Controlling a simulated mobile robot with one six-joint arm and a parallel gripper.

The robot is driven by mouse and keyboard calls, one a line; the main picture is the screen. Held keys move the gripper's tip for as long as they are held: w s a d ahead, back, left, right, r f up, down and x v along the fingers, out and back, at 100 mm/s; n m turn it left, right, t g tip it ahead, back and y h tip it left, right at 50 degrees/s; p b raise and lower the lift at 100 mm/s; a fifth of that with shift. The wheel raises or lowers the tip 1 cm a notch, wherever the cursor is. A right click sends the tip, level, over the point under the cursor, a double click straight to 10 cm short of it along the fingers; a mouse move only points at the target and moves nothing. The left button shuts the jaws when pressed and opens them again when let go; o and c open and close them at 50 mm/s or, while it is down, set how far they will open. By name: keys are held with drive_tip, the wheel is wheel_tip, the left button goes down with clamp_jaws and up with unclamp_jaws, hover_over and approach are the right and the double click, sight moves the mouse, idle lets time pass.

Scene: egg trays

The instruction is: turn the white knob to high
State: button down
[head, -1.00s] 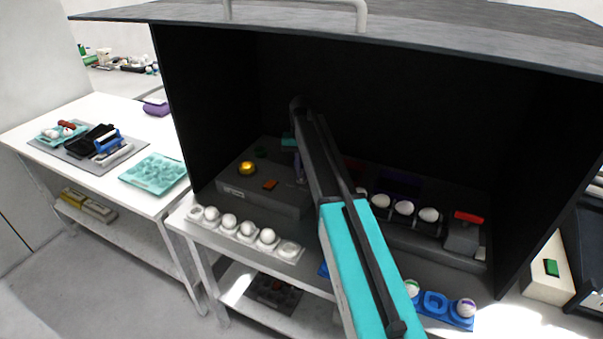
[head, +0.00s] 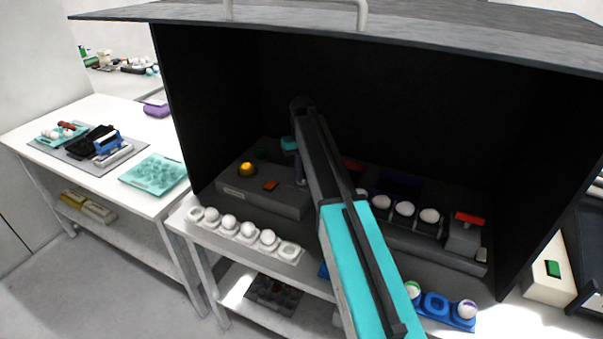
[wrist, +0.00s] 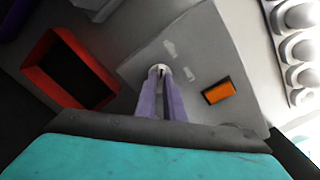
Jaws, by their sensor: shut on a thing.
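The white knob (wrist: 161,70) sits on a grey control box (wrist: 205,45) in the wrist view. My gripper (wrist: 161,77) has its two purple fingers closed on the knob, one on each side. Two pale marks lie on the box by the knob, too blurred to read. In the head view my gripper (head: 300,172) reaches down to the right part of the grey box (head: 262,199) inside a dark hood. The knob cannot be made out there.
An orange button (wrist: 218,91) lies right of the knob in the wrist view. A yellow dome (head: 247,169) is on the box. A white egg tray (head: 290,250) stands in front. A red open frame (wrist: 38,52) is to the left in the wrist view.

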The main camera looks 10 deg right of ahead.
drive_tip(key=shift+w+r, duration=0.15)
drive_tip(key=shift+r, duration=0.05)
drive_tip(key=c, duration=1.9)
unclamp_jaws()
drive_tip(key=shift+o, duration=0.2)
drive_tip(key=shift+f, duration=0.1)
wheel_tip(320, 180, up, 14)
drive_tip(key=p, duration=0.7)
drive_tip(key=shift+s+f, duration=0.2)
